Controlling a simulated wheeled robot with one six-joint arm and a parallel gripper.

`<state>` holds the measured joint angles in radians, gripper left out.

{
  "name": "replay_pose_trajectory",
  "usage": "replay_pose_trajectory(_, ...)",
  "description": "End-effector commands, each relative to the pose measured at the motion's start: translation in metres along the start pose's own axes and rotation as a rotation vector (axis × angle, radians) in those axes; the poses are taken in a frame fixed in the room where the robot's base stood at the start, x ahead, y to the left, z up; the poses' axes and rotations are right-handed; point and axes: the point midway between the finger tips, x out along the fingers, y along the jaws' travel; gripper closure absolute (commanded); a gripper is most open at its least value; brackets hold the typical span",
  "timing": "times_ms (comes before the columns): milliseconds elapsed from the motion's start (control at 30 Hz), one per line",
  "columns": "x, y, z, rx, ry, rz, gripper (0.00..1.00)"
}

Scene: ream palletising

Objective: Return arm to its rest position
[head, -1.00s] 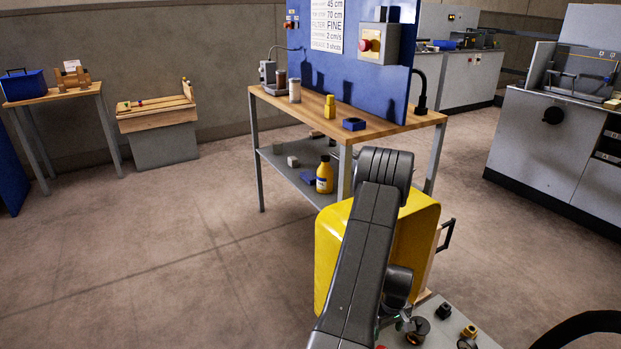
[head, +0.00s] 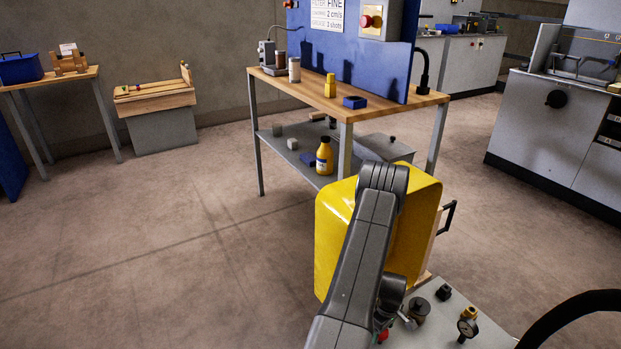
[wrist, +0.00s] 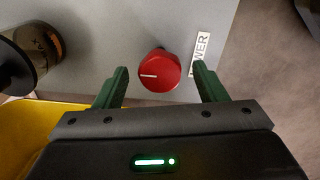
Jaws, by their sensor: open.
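Beyond the fingertips is a red knob (wrist: 160,71) with a white mark, on a grey panel beside a label (wrist: 201,52) reading in part "WER". I cannot tell whether the fingers touch the panel. In the head view my dark arm is folded in front of a yellow housing (head: 332,240). My gripper is hidden there behind the arm; a bit of red (head: 383,335) shows low beside it.
A wooden-topped workbench (head: 400,107) with a blue back panel stands ahead, holding small bottles and a blue block (head: 355,102). Grey machines (head: 560,140) stand at right. The floor at left is clear.

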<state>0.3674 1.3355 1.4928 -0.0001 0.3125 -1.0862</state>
Motion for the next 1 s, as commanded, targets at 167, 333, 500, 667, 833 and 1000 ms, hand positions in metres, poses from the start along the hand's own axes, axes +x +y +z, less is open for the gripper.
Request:
replay_pose_trajectory(167,-0.0012,-0.0001,0.0001,-0.141,0.000,-0.001,0.35)
replay_pose_trajectory(333,-0.0016,0.0000,0.0001,-0.279,0.000,-0.001,0.35)
replay_pose_trajectory(500,-0.0015,-0.0004,0.0003,-0.417,-0.001,-0.002,0.35)
replay_pose_trajectory(667,-0.0019,-0.0002,0.0002,-0.547,0.000,-0.002,0.35)
replay_pose_trajectory(833,-0.0020,0.0000,0.0001,-0.684,0.000,-0.001,0.35)
replay_pose_trajectory(1000,-0.0024,0.0000,0.0001,-0.822,0.000,-0.001,0.35)
